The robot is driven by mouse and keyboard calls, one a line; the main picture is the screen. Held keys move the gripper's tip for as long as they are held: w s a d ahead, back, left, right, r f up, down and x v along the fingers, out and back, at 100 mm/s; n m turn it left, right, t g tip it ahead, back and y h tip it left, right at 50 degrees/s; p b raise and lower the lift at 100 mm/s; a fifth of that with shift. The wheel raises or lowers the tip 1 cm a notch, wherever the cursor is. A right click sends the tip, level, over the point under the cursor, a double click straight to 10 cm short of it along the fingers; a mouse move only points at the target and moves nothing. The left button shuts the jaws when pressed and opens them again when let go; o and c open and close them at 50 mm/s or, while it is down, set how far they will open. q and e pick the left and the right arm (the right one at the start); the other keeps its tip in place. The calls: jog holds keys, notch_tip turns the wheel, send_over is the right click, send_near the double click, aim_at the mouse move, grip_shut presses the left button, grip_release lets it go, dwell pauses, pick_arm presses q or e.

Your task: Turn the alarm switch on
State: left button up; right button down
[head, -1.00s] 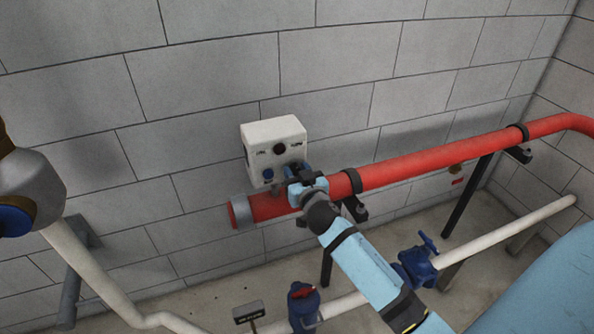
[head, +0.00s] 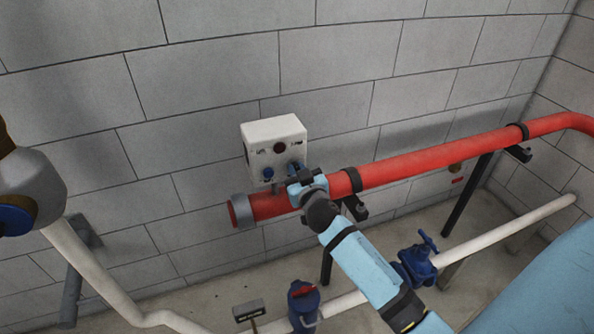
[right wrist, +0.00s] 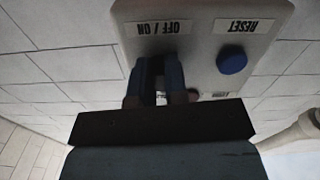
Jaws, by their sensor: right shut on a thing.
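The alarm box (head: 258,134) is a white unit on the block wall, with a dark red round part (head: 280,147) and a blue reset button (head: 268,173) on its front. My right gripper (head: 296,169) is at the lower right of that front. In the right wrist view its two fingers (right wrist: 160,75) reach the panel beside the upside-down "OFF / ON" label (right wrist: 165,29). They are shut on the alarm switch, which they hide, so its setting cannot be told. The reset button (right wrist: 232,60) is beside the fingers, untouched. My left gripper is out of view.
A thick red pipe (head: 420,167) runs along the wall just below the box, close under my right gripper. White pipes with blue valves (head: 415,265) and a small sign (head: 248,310) are lower down. The wall above the box is clear.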

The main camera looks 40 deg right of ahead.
jog(key=n+p, duration=0.1)
jog(key=n, duration=0.9)
jog(key=shift+p, duration=0.4)
jog(key=shift+n, duration=0.3)
jog(key=c, duration=1.1)
grip_release()
jog(key=shift+c, duration=0.2)
